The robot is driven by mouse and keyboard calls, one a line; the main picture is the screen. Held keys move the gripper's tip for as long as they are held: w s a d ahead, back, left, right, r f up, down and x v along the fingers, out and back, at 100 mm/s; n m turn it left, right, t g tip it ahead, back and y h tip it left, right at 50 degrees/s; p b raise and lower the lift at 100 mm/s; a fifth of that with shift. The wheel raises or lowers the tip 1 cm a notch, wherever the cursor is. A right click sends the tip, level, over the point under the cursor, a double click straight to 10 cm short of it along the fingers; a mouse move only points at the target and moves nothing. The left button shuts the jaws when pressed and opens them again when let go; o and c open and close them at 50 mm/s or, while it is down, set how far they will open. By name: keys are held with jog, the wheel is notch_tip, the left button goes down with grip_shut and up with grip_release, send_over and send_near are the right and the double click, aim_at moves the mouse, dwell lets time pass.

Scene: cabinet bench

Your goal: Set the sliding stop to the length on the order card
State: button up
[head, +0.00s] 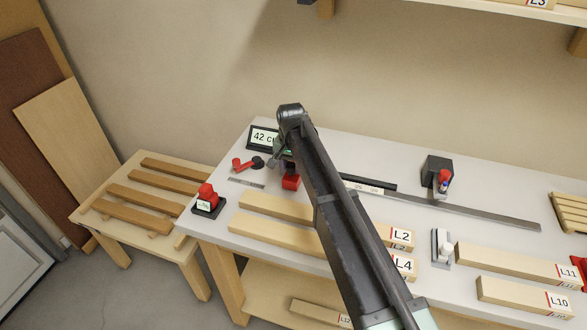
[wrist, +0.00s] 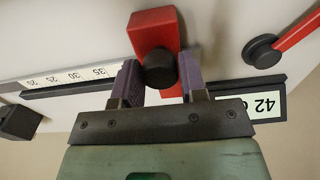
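The order card (head: 263,138) stands at the back left of the bench and reads 42 c, its end cut off by my arm. It shows upside down in the wrist view (wrist: 256,105). The red sliding stop (head: 291,182) is just left of my arm; in the wrist view it is a red block (wrist: 152,28) with a black knob (wrist: 160,70). My gripper (wrist: 159,75) has its two purple-padded fingers on either side of that knob, very close to it. I cannot tell whether they touch it. My arm hides the gripper's tips in the head view.
A scale (wrist: 75,78) shows 25, 30 and 35, rising toward the stop; the marking at the stop is hidden. A red lever with a black hub (head: 257,163) lies left of the stop. Labelled wooden pieces (head: 515,265) occupy the bench front. A red-topped stamp-like object (head: 207,197) stands left.

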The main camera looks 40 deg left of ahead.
jog(key=shift+c, duration=1.2)
jog(key=shift+d, duration=0.15)
jog(key=shift+w+d, duration=0.4)
jog(key=shift+d, duration=0.65)
jog(key=shift+w+d, duration=0.35)
jog(key=shift+d, duration=0.75)
jog(key=shift+w+d, duration=0.4)
jog(key=shift+d, duration=0.65)
jog(key=o, duration=0.8)
jog(key=shift+c, duration=0.2)
notch_tip(320, 180, up, 9)
jog(key=p, duration=0.9)
